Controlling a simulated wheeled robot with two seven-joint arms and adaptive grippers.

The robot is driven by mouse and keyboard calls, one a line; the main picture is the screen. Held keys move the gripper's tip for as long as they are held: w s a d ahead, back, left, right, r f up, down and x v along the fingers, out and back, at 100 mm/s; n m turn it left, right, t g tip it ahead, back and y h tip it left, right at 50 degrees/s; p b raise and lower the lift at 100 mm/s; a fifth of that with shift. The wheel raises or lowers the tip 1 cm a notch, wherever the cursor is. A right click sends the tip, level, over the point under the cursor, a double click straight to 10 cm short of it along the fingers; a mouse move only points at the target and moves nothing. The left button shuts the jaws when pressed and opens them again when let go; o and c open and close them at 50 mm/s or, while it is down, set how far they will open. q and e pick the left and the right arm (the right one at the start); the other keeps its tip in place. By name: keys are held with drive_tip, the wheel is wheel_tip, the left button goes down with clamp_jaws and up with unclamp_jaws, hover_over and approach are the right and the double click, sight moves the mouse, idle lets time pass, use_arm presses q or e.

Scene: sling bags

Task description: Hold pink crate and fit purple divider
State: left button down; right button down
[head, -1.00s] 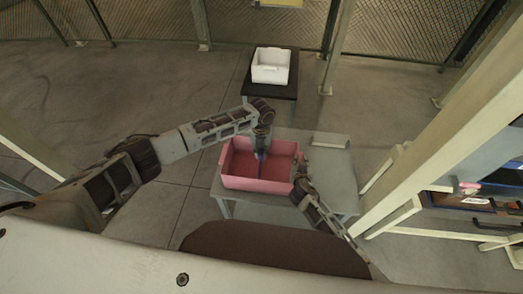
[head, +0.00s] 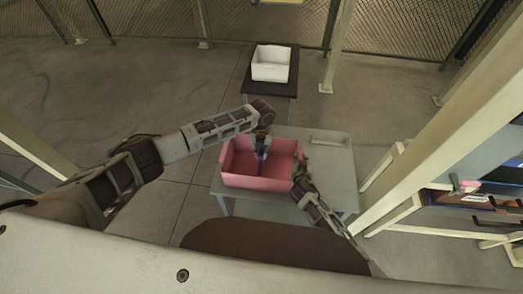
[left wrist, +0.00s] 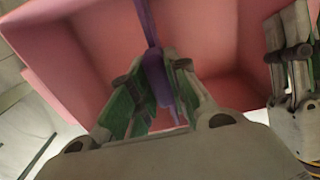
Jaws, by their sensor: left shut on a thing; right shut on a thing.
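The pink crate (head: 240,179) stands open and upright on a grey table in the head view. Its pink walls also fill much of the left wrist view (left wrist: 205,35). The purple divider (left wrist: 155,70) is a thin upright strip in the left wrist view, inside the crate's outline. My left gripper (head: 262,153) reaches over the crate from above and is shut on the divider; its fingers show in the left wrist view (left wrist: 158,100). My right gripper (head: 299,171) is shut on the crate's right wall. The divider's lower end and its seating cannot be made out.
The grey table (head: 335,185) has free room right of the crate, with a small light tray (head: 330,138) at its back right. A white box (head: 271,64) sits on a dark stand behind. A pale post (head: 450,120) and shelf are at the right.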

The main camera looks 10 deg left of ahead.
use_arm(q)
drive_tip(key=shift+f, duration=1.3)
idle(0.4)
drive_tip(key=c, duration=1.3)
unclamp_jaws()
drive_tip(key=shift+r, duration=6)
use_arm(e)
drive_tip(key=c, duration=1.2)
unclamp_jaws()
drive_tip(key=shift+s, duration=0.1)
